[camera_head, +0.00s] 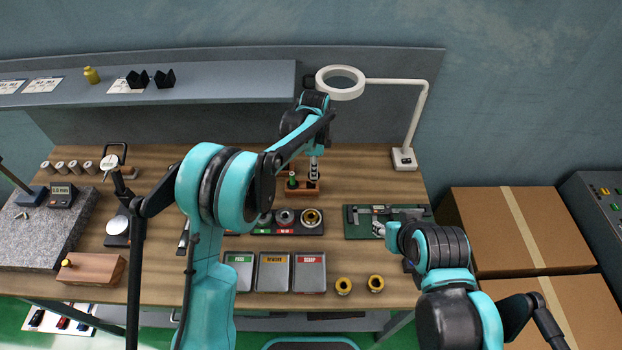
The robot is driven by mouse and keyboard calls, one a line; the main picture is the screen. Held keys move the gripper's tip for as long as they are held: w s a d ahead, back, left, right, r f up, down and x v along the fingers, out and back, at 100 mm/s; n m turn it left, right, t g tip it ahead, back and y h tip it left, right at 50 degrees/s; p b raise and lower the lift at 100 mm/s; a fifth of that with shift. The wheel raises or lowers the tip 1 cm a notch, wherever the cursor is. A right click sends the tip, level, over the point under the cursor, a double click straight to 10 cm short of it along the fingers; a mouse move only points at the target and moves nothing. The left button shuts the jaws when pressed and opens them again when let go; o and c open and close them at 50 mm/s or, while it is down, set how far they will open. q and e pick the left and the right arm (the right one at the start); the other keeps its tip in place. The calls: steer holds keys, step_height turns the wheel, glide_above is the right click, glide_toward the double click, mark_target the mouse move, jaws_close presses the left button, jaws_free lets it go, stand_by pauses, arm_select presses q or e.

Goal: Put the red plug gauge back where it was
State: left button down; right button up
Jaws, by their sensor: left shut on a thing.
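My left gripper (314,172) points down at the right part of a small wooden block (303,193) at the middle of the bench. It is shut on a slim thing, most likely the red plug gauge, which its fingers nearly hide; I cannot tell whether it touches the block. A green-handled gauge (292,181) stands upright in the left part of the same block. My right gripper (379,229) is low by the left part of a green mat (358,232) with a caliper on it; its fingers are too small to read.
In front of the block is a dark tray with several ring gauges (311,217). A ring lamp (403,158) stands back right. A granite plate (40,235) and dial stand (117,226) are left.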

arm_select(q)
steer(key=shift+w+a+f, duration=0.2)
steer(key=shift+a+f, duration=0.2)
steer(key=shift+a, duration=0.1)
steer(key=shift+f+b, duration=0.4)
steer(key=shift+f, duration=1.5)
steer(key=shift+f+b, duration=0.35)
steer(key=c, duration=1.5)
jaws_free()
